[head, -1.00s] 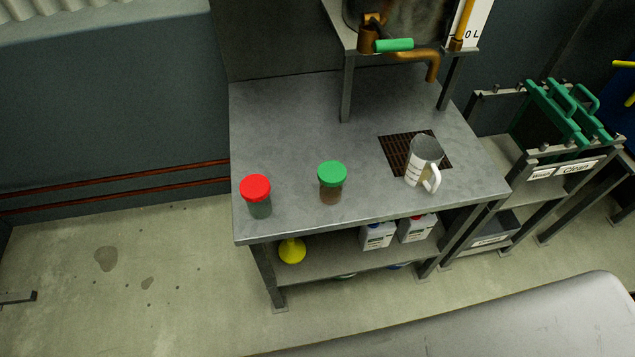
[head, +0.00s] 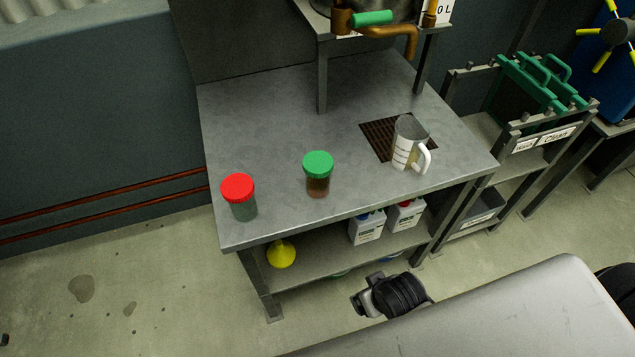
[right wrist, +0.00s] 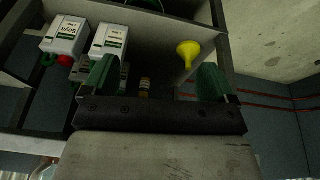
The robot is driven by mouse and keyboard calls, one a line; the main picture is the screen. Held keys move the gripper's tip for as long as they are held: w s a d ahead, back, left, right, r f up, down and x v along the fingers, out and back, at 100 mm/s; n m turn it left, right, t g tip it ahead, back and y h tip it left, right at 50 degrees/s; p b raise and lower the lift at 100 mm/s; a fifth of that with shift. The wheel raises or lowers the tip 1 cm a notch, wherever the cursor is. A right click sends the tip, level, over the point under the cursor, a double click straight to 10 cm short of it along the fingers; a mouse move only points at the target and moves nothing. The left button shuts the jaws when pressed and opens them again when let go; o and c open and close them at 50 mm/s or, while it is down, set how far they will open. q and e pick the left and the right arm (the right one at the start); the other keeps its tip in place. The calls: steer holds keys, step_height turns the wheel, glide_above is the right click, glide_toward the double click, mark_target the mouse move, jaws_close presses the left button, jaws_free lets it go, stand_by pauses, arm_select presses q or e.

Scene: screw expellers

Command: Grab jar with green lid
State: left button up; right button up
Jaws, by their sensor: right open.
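The jar with the green lid (head: 318,175) stands upright on the grey metal table (head: 275,115). Its body is clear with brown contents. My right gripper (right wrist: 156,78) is open and empty in the right wrist view, with its two green fingers wide apart. It faces the table's lower shelf, and the green-lidded jar cannot be made out in that view. In the head view, a dark part of my arm shows below the table's front edge, lower than the jar and apart from it. My left gripper is not in view.
A red-lidded jar (head: 240,197) stands left of the green-lidded one. A white measuring jug (head: 410,146) stands to the right, by a drain grate (head: 378,137). A yellow funnel (head: 281,254) and white containers (head: 367,227) are on the lower shelf. A tap (head: 400,35) overhangs the back.

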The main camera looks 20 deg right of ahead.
steer(key=w+r+t+b, duration=0.1)
steer(key=w+r+t, duration=0.25)
steer(key=r, duration=0.25)
steer(key=n+t+y, duration=0.1)
steer(key=t+y, duration=0.4)
steer(key=t, duration=0.5)
glide_toward(325, 184)
steer(key=w, duration=0.3)
steer(key=x, duration=0.9)
steer(key=shift+w+a+f, duration=0.1)
steer(key=shift+w+a, duration=0.2)
steer(key=shift+a, duration=0.2)
steer(key=c, duration=1.1)
